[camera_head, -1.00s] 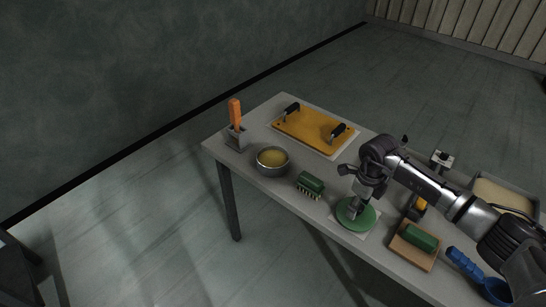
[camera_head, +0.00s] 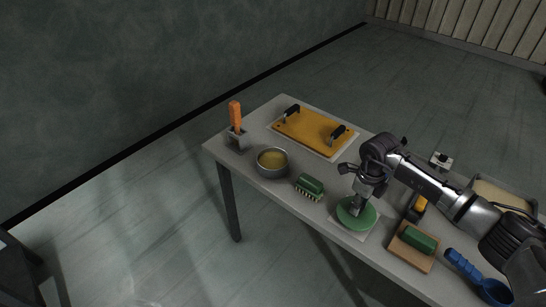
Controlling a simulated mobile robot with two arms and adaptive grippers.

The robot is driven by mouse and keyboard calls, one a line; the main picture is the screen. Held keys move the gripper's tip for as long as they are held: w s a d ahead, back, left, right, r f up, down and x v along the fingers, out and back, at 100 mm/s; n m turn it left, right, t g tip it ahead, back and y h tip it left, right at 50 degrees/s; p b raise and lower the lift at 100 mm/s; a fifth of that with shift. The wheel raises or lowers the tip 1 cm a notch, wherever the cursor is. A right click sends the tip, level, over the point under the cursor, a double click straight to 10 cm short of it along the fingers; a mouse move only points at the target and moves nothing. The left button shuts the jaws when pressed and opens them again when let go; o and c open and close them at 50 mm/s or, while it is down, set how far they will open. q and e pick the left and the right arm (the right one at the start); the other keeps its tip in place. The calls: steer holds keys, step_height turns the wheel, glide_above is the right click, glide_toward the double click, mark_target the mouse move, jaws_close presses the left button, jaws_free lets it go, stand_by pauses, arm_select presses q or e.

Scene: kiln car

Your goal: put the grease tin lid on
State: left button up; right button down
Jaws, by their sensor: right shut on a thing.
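The grease tin (camera_head: 272,172) is a round grey metal tin, open at the top, with yellowish grease (camera_head: 272,159) inside. It stands near the table's front edge, left of the middle. The green round lid (camera_head: 347,220) lies on or just above a pale square mat (camera_head: 376,231) to the right of the tin. My right gripper (camera_head: 356,209) points down at the lid's middle and is shut on it; its fingertips hide the grip point. I cannot tell whether the lid is clear of the mat. My left gripper is not in view.
A green brush (camera_head: 310,186) lies between tin and lid. An orange-handled tool stands in a grey holder (camera_head: 236,139) at the left. A yellow board (camera_head: 308,131) with two black handles lies behind. A green-topped wooden block (camera_head: 413,250) and blue scoop (camera_head: 466,265) are at the right.

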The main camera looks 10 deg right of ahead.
steer(key=shift+r+p, duration=1.7)
steer(key=shift+r, duration=1.15)
